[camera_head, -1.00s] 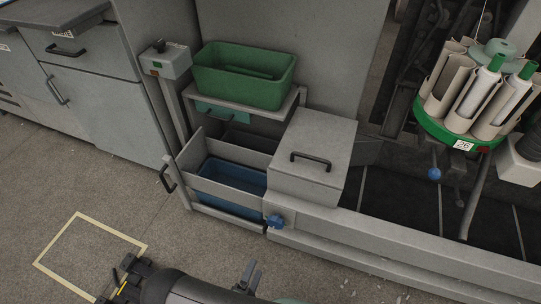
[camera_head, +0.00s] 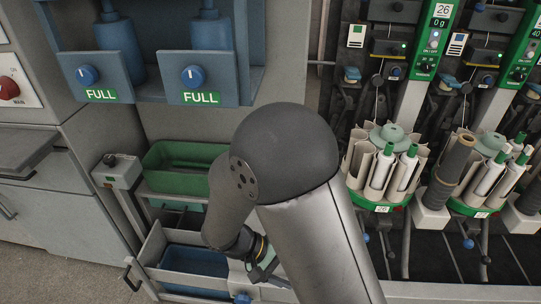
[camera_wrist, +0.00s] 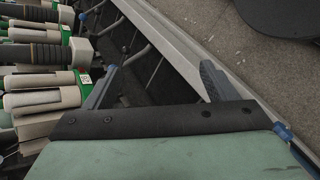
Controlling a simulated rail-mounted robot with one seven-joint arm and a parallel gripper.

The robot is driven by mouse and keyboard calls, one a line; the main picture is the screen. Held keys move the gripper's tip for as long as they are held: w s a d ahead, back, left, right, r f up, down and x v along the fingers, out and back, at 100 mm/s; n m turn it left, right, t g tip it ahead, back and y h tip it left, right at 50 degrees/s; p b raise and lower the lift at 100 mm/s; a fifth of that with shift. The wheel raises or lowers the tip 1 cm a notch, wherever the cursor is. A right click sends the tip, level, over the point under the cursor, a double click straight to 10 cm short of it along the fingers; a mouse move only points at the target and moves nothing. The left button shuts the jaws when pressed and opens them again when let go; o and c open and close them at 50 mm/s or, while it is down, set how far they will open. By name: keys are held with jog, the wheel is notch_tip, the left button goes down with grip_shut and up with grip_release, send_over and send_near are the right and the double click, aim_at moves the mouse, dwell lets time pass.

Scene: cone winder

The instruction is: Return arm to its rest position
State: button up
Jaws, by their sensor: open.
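My gripper (camera_wrist: 158,78) is open and empty in the wrist view. Its two dark fingers stand wide apart beyond the green gripper body, above a dark trough and a pale rail. In the head view my arm is raised and bent, with its dark elbow filling the middle. The forearm hangs down towards the drawer, and the gripper end is mostly hidden behind a grey arm link.
A green bin (camera_head: 178,181) sits on a shelf above a blue bin (camera_head: 190,262) in the open drawer. Winding units with a round bobbin magazine (camera_head: 372,202) stand to the right; packages also show close at left in the wrist view. A blue cabinet (camera_head: 240,60) is above.

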jog(key=s+d+r+m+y+p, duration=0.1)
jog(key=s+d+r+y+p, duration=0.1)
jog(key=r, duration=0.6)
jog(key=s+d+r+m+t+y+p, duration=0.1)
jog(key=s+d+r+m+y+p, duration=0.1)
jog(key=r+y+p, duration=0.3)
jog(key=s+d+r+m+y+p, duration=0.1)
jog(key=s+d+r+y+p, duration=0.2)
jog(key=r, duration=0.8)
jog(key=shift+d+m+y+p, duration=0.3)
jog(key=shift+d+m+p, duration=0.1)
jog(key=shift+d, duration=0.25)
